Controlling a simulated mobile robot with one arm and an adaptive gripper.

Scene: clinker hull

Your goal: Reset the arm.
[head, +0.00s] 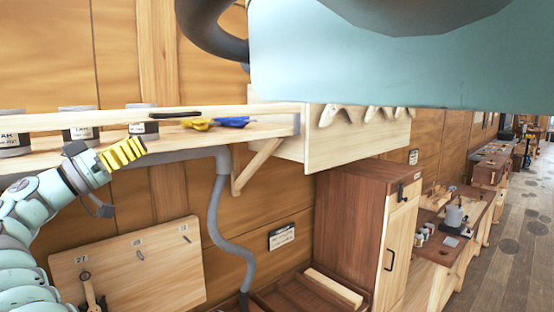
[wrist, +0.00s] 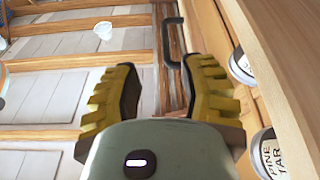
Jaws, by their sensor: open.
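My gripper (head: 124,152) has yellow ribbed fingers and shows at the left of the head view, at the end of my pale green arm. It is beside the front of a wooden wall shelf (head: 220,136). In the wrist view my gripper (wrist: 160,95) has its two yellow fingers spread wide, with nothing between them. A dark handle-like bar (wrist: 172,45) shows beyond the fingertips.
Labelled tins (head: 78,122) stand on the shelf; one reading PINE TAR (wrist: 268,152) is close in the wrist view. A yellow and blue item (head: 215,123) lies on the shelf. A grey pipe (head: 214,200) runs below. A wooden cabinet (head: 345,225) stands right.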

